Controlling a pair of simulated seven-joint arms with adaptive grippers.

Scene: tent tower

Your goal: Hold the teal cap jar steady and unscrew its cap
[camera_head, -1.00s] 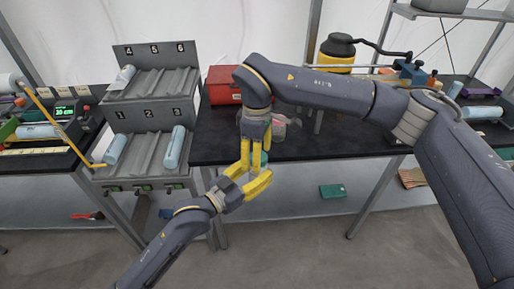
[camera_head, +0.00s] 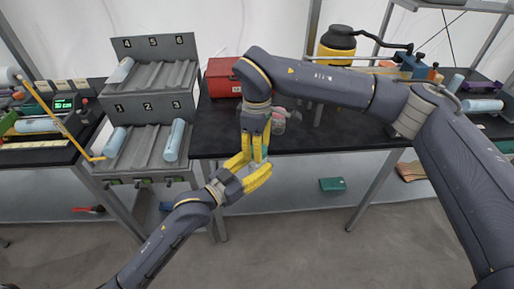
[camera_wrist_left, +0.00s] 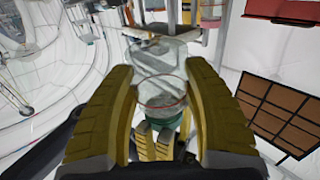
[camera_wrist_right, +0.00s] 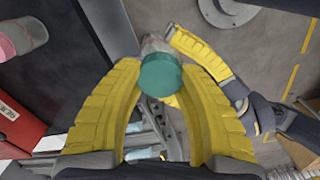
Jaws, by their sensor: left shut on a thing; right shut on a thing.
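The clear jar (camera_wrist_left: 160,85) is between the yellow fingers of my left gripper (camera_head: 246,168), which is shut on its body. The teal cap (camera_wrist_right: 160,75) is round and sits on the jar's end. My right gripper (camera_head: 256,143) comes down from above, with its fingertips on either side of the cap, shut on it. In the left wrist view the cap (camera_wrist_left: 165,120) is at the far end of the jar, near the right gripper's yellow fingers. In the head view the fingers mostly hide jar and cap. I cannot tell whether the cap is loose.
The black table (camera_head: 330,140) lies behind the grippers, with a red box (camera_head: 223,78) and a pinkish jar (camera_head: 279,122) on it. A grey numbered rack (camera_head: 150,148) with blue cylinders stands at left. A green object (camera_head: 332,184) lies below the table.

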